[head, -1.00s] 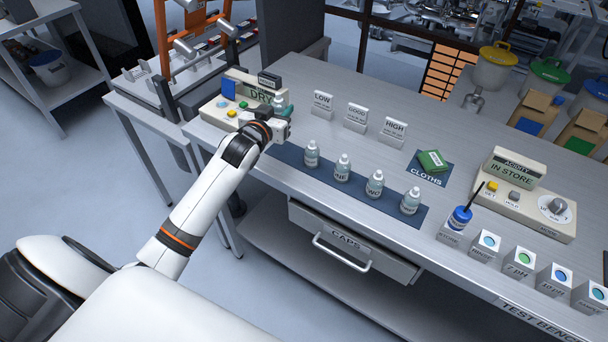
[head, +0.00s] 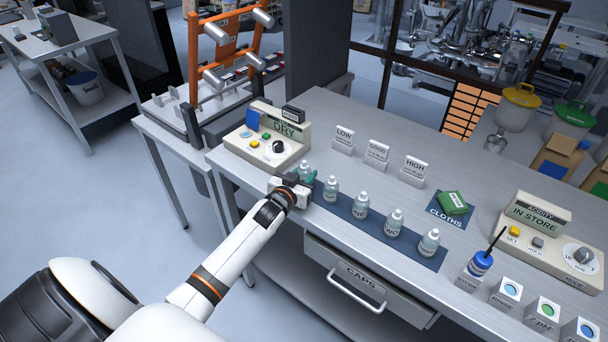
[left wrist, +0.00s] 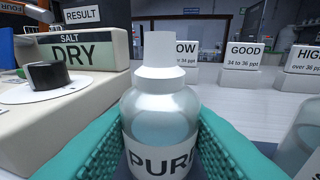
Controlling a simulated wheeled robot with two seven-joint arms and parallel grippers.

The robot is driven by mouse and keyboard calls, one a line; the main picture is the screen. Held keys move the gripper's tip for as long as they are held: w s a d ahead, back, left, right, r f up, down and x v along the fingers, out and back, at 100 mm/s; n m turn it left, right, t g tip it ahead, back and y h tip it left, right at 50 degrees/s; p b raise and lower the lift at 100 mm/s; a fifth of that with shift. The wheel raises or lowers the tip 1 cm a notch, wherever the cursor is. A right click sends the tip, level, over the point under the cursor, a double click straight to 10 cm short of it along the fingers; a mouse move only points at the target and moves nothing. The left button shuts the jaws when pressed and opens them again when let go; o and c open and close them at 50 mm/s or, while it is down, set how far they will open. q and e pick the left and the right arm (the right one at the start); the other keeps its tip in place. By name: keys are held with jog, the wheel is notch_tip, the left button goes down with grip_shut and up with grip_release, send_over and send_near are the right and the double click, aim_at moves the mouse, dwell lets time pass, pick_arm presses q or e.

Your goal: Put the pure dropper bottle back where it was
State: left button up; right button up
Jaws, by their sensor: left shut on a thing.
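The pure dropper bottle (left wrist: 160,115), clear with a white cap and a "PUR" label showing, stands upright between the teal fingers of my left gripper (head: 306,176). The gripper is shut on it. In the head view the bottle (head: 304,167) is partly hidden by the gripper. It is at the left end of the dark blue mat (head: 376,231), left of the row of other dropper bottles. I cannot tell whether its base touches the mat. My right gripper is not in view.
Several similar bottles, the nearest one (head: 331,190) close by on the right, stand on the mat. The salt meter (head: 266,139) reading DRY is behind left. LOW (head: 344,141), GOOD and HIGH signs stand behind. A green cloth pack (head: 453,202) lies to the right.

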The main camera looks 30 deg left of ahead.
pick_arm(q)
jog(key=shift+f, duration=0.2)
jog(key=o, duration=1)
jog(key=shift+r, duration=0.15)
jog(key=shift+r, duration=0.15)
jog(key=b+v, duration=0.1)
jog(key=v, duration=1.1)
jog(key=shift+s, duration=0.1)
